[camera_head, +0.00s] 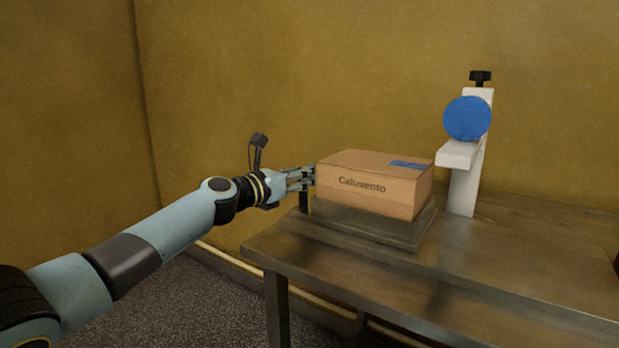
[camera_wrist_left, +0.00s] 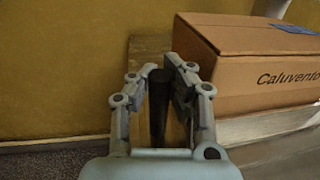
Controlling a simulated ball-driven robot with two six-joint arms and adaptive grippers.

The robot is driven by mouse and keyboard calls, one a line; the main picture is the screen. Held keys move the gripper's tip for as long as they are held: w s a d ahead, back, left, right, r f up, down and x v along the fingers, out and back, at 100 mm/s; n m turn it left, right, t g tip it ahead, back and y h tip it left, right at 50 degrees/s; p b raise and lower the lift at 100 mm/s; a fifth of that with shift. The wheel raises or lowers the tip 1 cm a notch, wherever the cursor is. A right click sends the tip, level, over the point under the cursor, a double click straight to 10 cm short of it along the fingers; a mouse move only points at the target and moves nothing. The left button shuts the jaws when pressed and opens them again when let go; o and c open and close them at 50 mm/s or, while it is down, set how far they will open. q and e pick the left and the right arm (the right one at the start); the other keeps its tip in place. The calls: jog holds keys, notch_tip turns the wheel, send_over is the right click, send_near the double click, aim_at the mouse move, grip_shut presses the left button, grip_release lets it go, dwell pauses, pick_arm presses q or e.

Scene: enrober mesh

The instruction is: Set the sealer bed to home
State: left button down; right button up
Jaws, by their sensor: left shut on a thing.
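A brown carton marked "Caluvento" (camera_head: 370,186) with a blue label sits on a low grey bed (camera_head: 408,236) on the table, most likely the sealer bed. The carton also shows at the right of the left wrist view (camera_wrist_left: 262,68). A dark upright post (camera_wrist_left: 157,106) stands at the bed's left end, beside the carton. My left gripper (camera_head: 307,177) is at this post, with its fingers on either side of it in the left wrist view (camera_wrist_left: 156,84), shut on it. The post's lower part shows below the fingers. My right gripper is not in view.
A white stand (camera_head: 464,184) with a blue disc (camera_head: 467,118) and a black knob (camera_head: 480,76) stands just right of the carton. The metal table (camera_head: 480,295) is clear in front and to the right. A yellow wall (camera_head: 300,70) is behind.

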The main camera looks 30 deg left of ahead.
pick_arm(q)
jog(key=shift+s+a+f, duration=0.1)
jog(key=shift+a+f, duration=0.1)
jog(key=shift+f, duration=0.2)
jog(key=c, duration=1.7)
grip_release()
jog(key=shift+o, duration=1.2)
jog(key=shift+s+a+r, duration=0.15)
jog(key=shift+s+a, duration=0.05)
jog(key=shift+a, duration=0.1)
jog(key=shift+d+r, duration=0.1)
jog(key=shift+w, duration=0.1)
jog(key=shift+s, duration=0.3)
jog(key=s+a, duration=0.1)
jog(key=s, duration=0.5)
jog(key=shift+s+a, duration=0.15)
jog(key=shift+s, duration=0.25)
